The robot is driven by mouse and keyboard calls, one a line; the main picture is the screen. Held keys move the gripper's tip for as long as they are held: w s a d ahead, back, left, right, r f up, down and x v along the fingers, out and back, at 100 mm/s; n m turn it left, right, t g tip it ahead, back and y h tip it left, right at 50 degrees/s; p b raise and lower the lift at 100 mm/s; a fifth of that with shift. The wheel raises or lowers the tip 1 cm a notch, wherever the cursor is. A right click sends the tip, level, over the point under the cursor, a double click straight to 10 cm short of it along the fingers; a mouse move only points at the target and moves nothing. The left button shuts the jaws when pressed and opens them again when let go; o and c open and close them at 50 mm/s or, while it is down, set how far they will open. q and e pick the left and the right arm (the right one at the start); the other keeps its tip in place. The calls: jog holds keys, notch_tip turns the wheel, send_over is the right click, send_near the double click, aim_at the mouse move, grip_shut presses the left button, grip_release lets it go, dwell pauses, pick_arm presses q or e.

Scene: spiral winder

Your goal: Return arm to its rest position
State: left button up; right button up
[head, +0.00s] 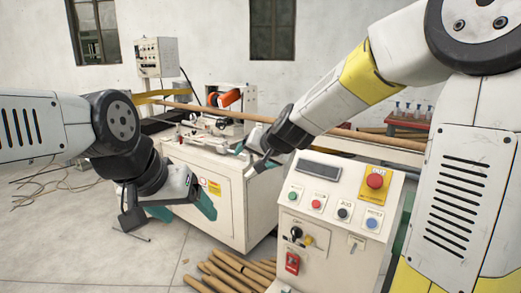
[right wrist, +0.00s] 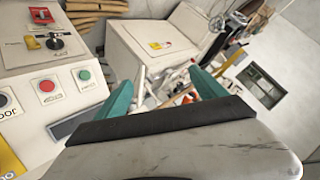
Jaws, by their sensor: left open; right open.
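My left gripper (head: 176,216) has teal fingers spread apart and holds nothing; it hangs in front of the white winder machine (head: 236,200), left of the control panel. My right gripper (head: 250,155) is above the winder's near end, just left of and behind the control panel (head: 330,193). In the right wrist view its two teal fingers (right wrist: 163,92) stand apart with nothing between them. The panel carries a red stop button (head: 375,181) on a yellow plate, several coloured buttons and a red switch (head: 292,263). No held object shows in either gripper.
Cardboard tubes (head: 230,272) lie on the floor at the panel's foot. A long brown tube (head: 370,137) runs across the winder behind my right forearm. A small control box (head: 156,57) stands by the back wall. Loose cables lie on the floor at left. The floor at front left is clear.

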jog(key=s+d+n+g+h, duration=0.1)
jog(key=s+d, duration=0.7)
jog(key=s, duration=0.5)
jog(key=s+d+n+g+h, duration=0.1)
jog(key=s+d+g, duration=0.1)
jog(key=s+d, duration=0.6)
jog(key=s, duration=0.5)
jog(key=shift+s+f+n+g+h, duration=0.15)
jog(key=shift+s+n+g+h, duration=0.15)
jog(key=shift+h, duration=0.1)
